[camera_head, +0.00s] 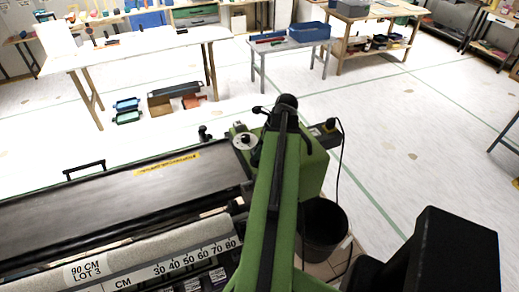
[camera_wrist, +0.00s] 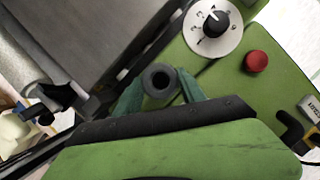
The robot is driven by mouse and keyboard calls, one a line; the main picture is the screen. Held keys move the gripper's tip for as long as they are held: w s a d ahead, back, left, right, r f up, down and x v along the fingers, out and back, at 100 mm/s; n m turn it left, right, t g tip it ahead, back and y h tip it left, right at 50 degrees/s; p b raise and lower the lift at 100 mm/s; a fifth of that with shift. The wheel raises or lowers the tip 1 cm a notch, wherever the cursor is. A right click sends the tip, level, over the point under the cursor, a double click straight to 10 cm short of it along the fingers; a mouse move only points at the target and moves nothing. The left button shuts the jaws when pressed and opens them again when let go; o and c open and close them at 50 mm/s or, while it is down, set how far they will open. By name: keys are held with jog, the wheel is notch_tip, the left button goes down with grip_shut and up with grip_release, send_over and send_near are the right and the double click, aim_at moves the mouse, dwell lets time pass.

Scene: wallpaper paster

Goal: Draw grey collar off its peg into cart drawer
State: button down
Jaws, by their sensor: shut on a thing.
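The grey collar (camera_wrist: 159,82) is a dark grey ring with a round hole, seen end-on in the wrist view. My gripper (camera_wrist: 160,91) is shut on it, with one green finger on each side. I cannot tell whether the peg is still inside the collar. In the head view my green arm reaches forward over the pasting machine (camera_head: 110,190), and the collar and fingertips are hidden behind it. I cannot make out a cart drawer in either view.
By the collar, the machine's green end housing carries a dial (camera_wrist: 215,28) and a red button (camera_wrist: 256,61). A black bucket (camera_head: 322,235) stands on the floor right of my arm. White (camera_head: 140,52) and grey (camera_head: 288,45) tables stand farther back, with open floor between.

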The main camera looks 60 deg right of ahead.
jog(key=shift+r+p, duration=1.4)
jog(key=shift+r, duration=0.2)
notch_tip(320, 180, up, 4)
jog(key=p, duration=0.4)
jog(key=shift+r, duration=0.1)
jog(key=shift+f, duration=0.2)
notch_tip(320, 180, down, 4)
jog(key=b, duration=0.4)
jog(key=shift+f, duration=0.1)
jog(key=shift+r, duration=0.25)
